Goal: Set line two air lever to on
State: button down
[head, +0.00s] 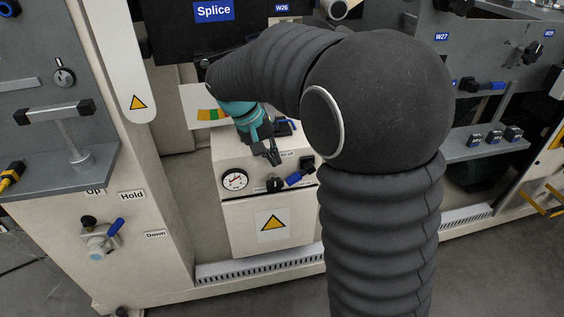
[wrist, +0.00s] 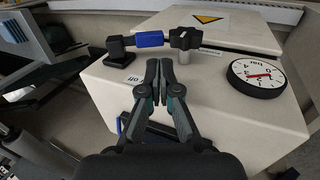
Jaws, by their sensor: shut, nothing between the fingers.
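A pale box (head: 270,219) stands below the Splice sign. On its front is a lever with a blue grip (head: 298,178) and a black hub (head: 275,185). In the wrist view the blue grip (wrist: 150,40) reaches from the hub (wrist: 185,38) to a black block (wrist: 120,50), the tip at the block. A small label ending in what looks like "off" (wrist: 136,78) lies beside the block. My gripper (head: 274,157) is above the lever; in the wrist view its fingers (wrist: 159,70) are together and empty, apart from the lever. No line number is readable.
A round pressure gauge (head: 234,180) is on the same face, also seen in the wrist view (wrist: 257,77). My arm hides the area right of the box.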

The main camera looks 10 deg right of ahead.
jog(key=a+v, duration=0.1)
jog(key=v, duration=0.6)
jog(key=h+b, duration=0.1)
jog(key=b, duration=1)
send_near(290, 179)
jog(key=x, duration=0.7)
jog(key=shift+d, duration=0.25)
jog(key=shift+f, duration=0.35)
jog(key=shift+a+r, duration=0.1)
